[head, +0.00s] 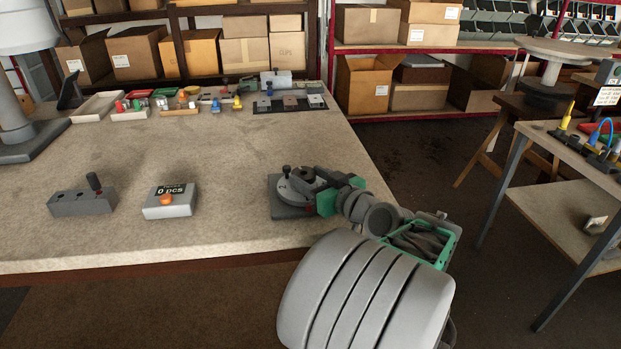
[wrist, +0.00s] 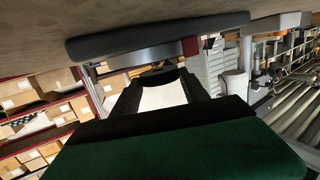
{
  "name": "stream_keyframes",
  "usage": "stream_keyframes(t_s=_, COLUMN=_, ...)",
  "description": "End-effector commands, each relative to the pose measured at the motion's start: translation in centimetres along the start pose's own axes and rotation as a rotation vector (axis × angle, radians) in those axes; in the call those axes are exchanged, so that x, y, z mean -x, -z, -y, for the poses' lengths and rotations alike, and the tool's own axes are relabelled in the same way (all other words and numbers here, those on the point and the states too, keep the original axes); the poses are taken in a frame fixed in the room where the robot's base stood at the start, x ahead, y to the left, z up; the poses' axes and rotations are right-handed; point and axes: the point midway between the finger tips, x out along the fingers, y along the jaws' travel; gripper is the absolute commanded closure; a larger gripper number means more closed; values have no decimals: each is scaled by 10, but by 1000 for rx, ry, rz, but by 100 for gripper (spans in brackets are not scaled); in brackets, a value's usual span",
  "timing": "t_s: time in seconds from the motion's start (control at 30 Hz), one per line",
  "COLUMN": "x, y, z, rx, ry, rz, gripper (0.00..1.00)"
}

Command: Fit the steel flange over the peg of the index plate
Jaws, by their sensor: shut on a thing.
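The index plate (head: 292,211) sits near the front right corner of the bench, with a grey round disc on a dark square base and a dark upright knob at its back left. My gripper (head: 313,184) reaches in from the right, low over the disc.
A grey counter box with an orange button (head: 167,201) and a grey block with a black knob (head: 84,201) stand to the left on the bench. Small trays and parts (head: 180,101) line the back. The middle of the bench is clear.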

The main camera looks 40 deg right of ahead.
Motion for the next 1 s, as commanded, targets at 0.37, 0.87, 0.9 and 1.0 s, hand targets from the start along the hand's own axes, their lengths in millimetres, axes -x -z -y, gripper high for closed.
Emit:
stream_keyframes(t_s=0.37, x=-1, y=-5, z=0, rx=1, ry=0, rz=-1, gripper=100)
stream_keyframes(t_s=0.87, x=-2, y=-12, z=0, rx=1, ry=0, rz=-1, gripper=100)
stream_keyframes(t_s=0.9, x=-2, y=-12, z=0, rx=1, ry=0, rz=-1, gripper=100)
stream_keyframes(t_s=1.0, x=-2, y=-14, z=0, rx=1, ry=0, rz=-1, gripper=100)
